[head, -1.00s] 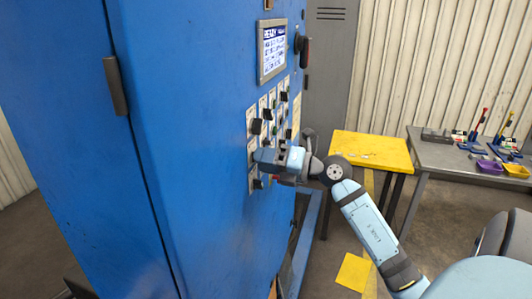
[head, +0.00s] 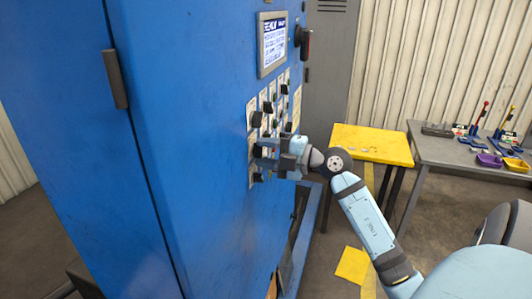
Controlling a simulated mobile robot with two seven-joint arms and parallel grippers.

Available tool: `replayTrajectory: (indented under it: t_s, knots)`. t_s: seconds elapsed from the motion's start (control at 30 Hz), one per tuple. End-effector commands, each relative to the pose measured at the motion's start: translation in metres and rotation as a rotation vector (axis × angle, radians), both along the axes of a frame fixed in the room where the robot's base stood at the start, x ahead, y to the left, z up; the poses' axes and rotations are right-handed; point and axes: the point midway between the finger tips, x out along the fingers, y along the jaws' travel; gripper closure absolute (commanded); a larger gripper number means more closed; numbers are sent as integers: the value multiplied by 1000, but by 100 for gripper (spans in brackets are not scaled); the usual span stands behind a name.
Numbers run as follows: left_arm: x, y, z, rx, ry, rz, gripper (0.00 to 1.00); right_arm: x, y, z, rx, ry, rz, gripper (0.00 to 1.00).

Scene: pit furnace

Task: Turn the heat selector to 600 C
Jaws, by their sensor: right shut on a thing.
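The blue furnace cabinet (head: 200,120) has a control panel with several black knobs on pale label plates, such as an upper knob (head: 256,119) and a lower knob (head: 257,178). My right gripper (head: 262,153) is at the panel between these two, its fingers closed on a dark selector knob (head: 257,151). The gripper partly covers this knob and its plate. I cannot read the labels or tell its setting. My left gripper is not in view.
A yellow table (head: 372,143) and a grey workbench (head: 440,150) with tools and bins stand to the right. Floor between them is open.

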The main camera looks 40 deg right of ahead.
Motion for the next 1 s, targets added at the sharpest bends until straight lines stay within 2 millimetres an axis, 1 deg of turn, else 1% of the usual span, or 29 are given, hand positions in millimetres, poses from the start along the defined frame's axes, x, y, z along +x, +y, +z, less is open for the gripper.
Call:
replayTrajectory:
  t_s: [0.2, 0.67, 0.7, 0.8, 1.0]
  knots:
    - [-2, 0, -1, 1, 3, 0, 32, 0, 1, 0, 47, 25, 2, 83]
    - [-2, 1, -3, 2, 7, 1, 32, 0, 1, 0, 58, 30, 2, 83]
    - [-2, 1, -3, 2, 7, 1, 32, 0, 1, 0, 58, 30, 2, 55]
    - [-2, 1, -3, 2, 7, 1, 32, 0, 1, 0, 58, 30, 2, 34]
    - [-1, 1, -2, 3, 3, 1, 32, 0, 0, 0, 57, 29, 1, 34]
